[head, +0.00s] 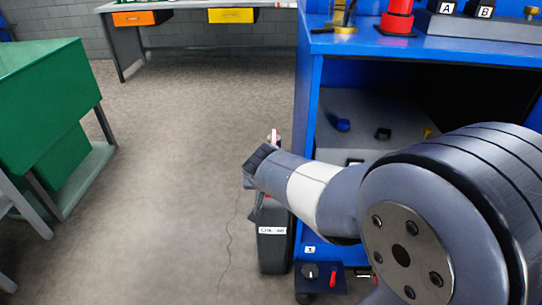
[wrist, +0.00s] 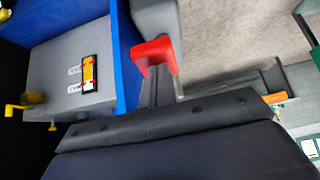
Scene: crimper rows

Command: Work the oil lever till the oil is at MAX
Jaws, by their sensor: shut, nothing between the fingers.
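A red U-shaped handle (wrist: 157,52), apparently the oil lever's end, shows at the top middle of the wrist view. My gripper (wrist: 160,86) is shut and empty, its dark fingers close to the handle; I cannot tell whether they touch. In the head view my gripper (head: 257,172) is above a dark grey unit (head: 272,250) with a white label, at the blue cabinet's left side. A small gauge (wrist: 90,72) with a yellow window and white labels shows in the wrist view. Its markings are too small to read, so the oil level is unclear.
The blue cabinet (head: 308,110) stands right of the gripper, with a grey shelf (head: 365,115) inside. A yellow crank (wrist: 25,106) shows at the wrist view's left. A green bench (head: 40,85) is at the left. The floor (head: 180,160) between is open, with a thin cable.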

